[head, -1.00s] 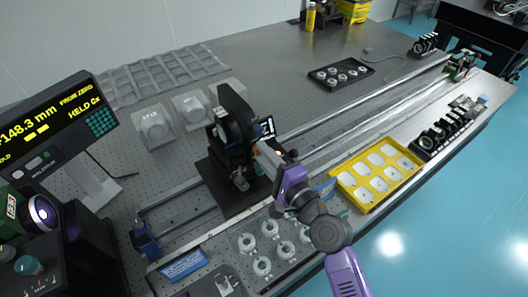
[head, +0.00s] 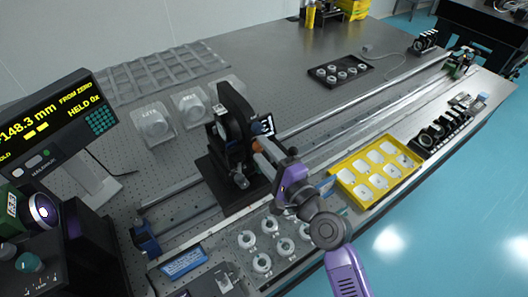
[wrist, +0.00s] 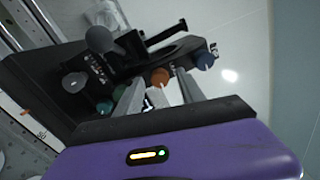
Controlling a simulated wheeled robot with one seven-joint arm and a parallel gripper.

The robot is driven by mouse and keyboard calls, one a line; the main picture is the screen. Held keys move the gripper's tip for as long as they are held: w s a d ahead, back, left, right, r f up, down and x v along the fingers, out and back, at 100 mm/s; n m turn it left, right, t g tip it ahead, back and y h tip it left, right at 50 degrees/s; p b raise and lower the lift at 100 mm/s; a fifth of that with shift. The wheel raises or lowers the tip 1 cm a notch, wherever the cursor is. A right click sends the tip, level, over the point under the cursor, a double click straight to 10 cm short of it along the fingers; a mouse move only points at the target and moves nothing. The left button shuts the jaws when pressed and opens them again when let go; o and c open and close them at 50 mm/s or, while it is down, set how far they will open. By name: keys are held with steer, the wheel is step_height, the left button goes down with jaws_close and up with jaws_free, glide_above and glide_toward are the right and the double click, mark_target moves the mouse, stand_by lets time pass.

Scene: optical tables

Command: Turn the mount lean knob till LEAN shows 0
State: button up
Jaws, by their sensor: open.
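The black mount (head: 228,125) stands upright on a dark base on the rail, with a small screen (head: 267,126) on its right side, too small to read. In the wrist view the mount (wrist: 60,75) carries several coloured knobs: an orange knob (wrist: 159,78), a blue knob (wrist: 205,61), a green knob (wrist: 105,106) and a grey knob (wrist: 75,82). No lean label is readable. My gripper (wrist: 158,84) is open, with its two pale fingers on either side of the orange knob; contact cannot be told. In the head view my gripper (head: 263,149) is at the mount's right side.
A yellow tray (head: 347,182) of white pieces lies right of my arm. Several ring-shaped parts (head: 262,262) lie in front of the mount. A readout (head: 50,120) showing 148.3 mm stands at the left. The long rail (head: 350,100) runs to the back right.

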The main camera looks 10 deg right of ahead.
steer(key=b+v, duration=0.2)
steer(key=v, duration=0.5)
steer(key=shift+s+d, duration=0.15)
steer(key=shift+s, duration=0.2)
steer(key=s+d+n+t+h, duration=0.1)
steer(key=s+d+n+h, duration=0.4)
steer(key=s+d+n, duration=0.4)
steer(key=s+a+f+n+g+b, duration=0.1)
steer(key=s+f+n, duration=0.1)
steer(key=s, duration=1)
steer(key=s+a+f+n+g+b, duration=0.1)
steer(key=s+n, duration=0.4)
steer(key=s, duration=0.8)
steer(key=shift+a+f+g+h, duration=0.35)
steer(key=shift+a+g+h, duration=0.05)
steer(key=shift+a+g, duration=0.2)
